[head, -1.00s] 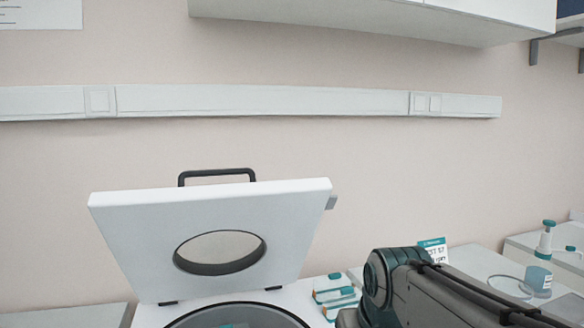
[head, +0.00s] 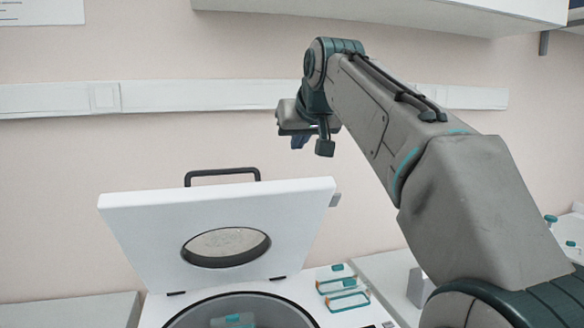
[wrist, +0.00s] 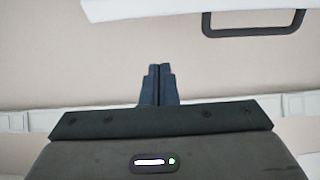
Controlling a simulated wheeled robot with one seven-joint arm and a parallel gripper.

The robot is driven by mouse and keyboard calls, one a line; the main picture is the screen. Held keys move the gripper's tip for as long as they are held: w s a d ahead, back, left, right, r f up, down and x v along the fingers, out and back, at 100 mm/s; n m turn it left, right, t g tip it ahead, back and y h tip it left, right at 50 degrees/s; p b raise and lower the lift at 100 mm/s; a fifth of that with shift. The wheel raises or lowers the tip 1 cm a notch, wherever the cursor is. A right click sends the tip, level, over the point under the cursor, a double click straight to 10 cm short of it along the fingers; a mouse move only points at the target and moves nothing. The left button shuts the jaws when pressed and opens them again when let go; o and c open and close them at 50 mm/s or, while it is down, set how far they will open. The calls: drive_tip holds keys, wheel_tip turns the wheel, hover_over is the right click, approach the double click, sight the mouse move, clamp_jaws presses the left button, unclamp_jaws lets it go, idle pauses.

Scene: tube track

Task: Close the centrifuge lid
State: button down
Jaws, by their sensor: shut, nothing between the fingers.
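The centrifuge (head: 185,312) stands at the bottom of the head view with its white lid (head: 150,235) raised and tilted back. The lid has an oval window (head: 226,247) and a dark handle (head: 222,174) on its top edge. The handle also shows in the wrist view (wrist: 252,30), at the upper right, with the lid's white edge (wrist: 130,8) beside it. My gripper (head: 299,143) is above and to the right of the lid, apart from it. In the wrist view my gripper (wrist: 158,70) has its fingers together, with nothing between them.
A teal-capped tube (head: 232,320) shows in the open bowl. A wall cabinet (head: 400,12) hangs above, and a wall rail (head: 225,93) runs behind. The wall area left of my gripper is clear.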

sight(292, 179)
drive_tip(key=x, duration=0.4)
drive_tip(key=p+x, duration=0.1)
drive_tip(key=x, duration=0.4)
drive_tip(key=shift+w+a+r, duration=0.15)
drive_tip(key=shift+w+r, duration=0.05)
drive_tip(key=shift+r, duration=0.15)
drive_tip(key=shift+s+f, duration=0.65)
drive_tip(key=shift+f, duration=0.25)
drive_tip(key=shift+s+d+f, duration=0.15)
drive_tip(key=shift+s+d, duration=0.1)
drive_tip(key=shift+s, duration=0.1)
drive_tip(key=shift+s+d+f+b, duration=0.15)
drive_tip(key=shift+s+f+b, duration=0.15)
drive_tip(key=shift+s+f, duration=0.05)
